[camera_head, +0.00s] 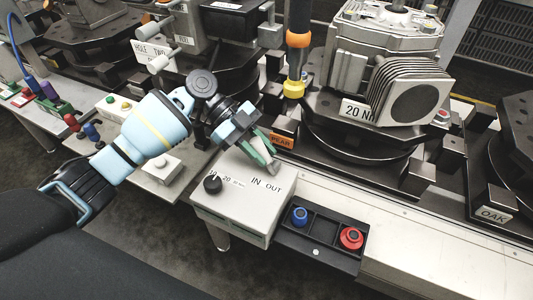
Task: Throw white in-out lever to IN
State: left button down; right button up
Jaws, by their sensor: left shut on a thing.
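A white control box (228,209) stands at the front of the conveyor, with "IN" and "OUT" printed on its top. The pale in-out lever (273,168) is at the back of the box top, above the printed words, and is partly hidden by my fingers. My left gripper (265,155) reaches in from the left, with its green fingertips shut on the lever. I cannot tell clearly which side the lever leans to. My right gripper is out of view.
A black knob (212,184) with a 10–20 Nm scale is on the same box. A black tray (318,232) with a blue cap (299,216) and a red cap (351,238) adjoins it. Behind stands a grey motor housing (385,47). A hanging orange-and-yellow tool (297,40) is close behind my gripper.

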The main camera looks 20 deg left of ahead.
pick_arm(q)
jog(key=shift+a+f+h+b, duration=0.1)
jog(key=shift+a+h+b, duration=0.15)
jog(key=shift+h+b, duration=0.2)
jog(key=c, duration=1.2)
grip_release()
jog(key=shift+o, duration=0.2)
